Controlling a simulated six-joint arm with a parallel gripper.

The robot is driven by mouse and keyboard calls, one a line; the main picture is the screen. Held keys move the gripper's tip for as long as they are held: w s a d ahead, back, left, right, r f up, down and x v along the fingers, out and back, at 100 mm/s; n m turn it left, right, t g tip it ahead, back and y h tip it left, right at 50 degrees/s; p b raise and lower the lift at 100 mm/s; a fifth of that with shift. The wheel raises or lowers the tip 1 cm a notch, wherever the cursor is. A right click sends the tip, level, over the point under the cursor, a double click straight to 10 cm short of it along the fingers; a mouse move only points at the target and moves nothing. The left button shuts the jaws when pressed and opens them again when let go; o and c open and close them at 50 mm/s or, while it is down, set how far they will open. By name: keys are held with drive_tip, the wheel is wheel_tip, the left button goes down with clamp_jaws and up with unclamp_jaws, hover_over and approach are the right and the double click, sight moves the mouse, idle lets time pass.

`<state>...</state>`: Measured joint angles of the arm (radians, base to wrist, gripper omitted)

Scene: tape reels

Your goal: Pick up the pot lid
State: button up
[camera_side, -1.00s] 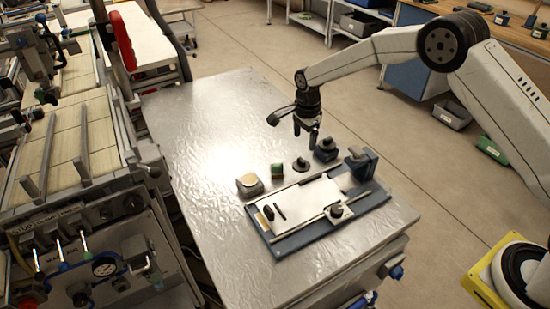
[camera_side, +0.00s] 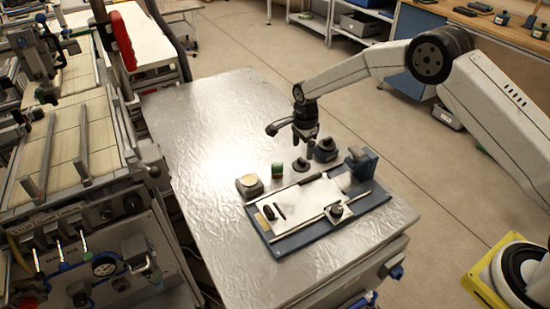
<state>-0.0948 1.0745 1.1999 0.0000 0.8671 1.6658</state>
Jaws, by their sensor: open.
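The pot lid, a small dark disc with a raised knob (camera_side: 301,165), lies on the metal table (camera_side: 215,135). A dark squat pot (camera_side: 326,150) stands just to its right and a little behind. My gripper (camera_side: 304,147) points down just above the lid's knob, with its jaws open. In this view the fingers are small and partly overlap the pot's left side. I cannot tell whether they touch the knob.
A blue fixture with a white plate (camera_side: 300,208) and a blue upright block (camera_side: 361,160) lies in front. A green block (camera_side: 277,170) and a tape-coloured box (camera_side: 250,185) stand to the left. The table's far left is clear.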

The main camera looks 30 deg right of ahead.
sight(302, 160)
drive_tip(key=shift+s+f, duration=0.1)
drive_tip(key=shift+f, duration=2.15)
clamp_jaws()
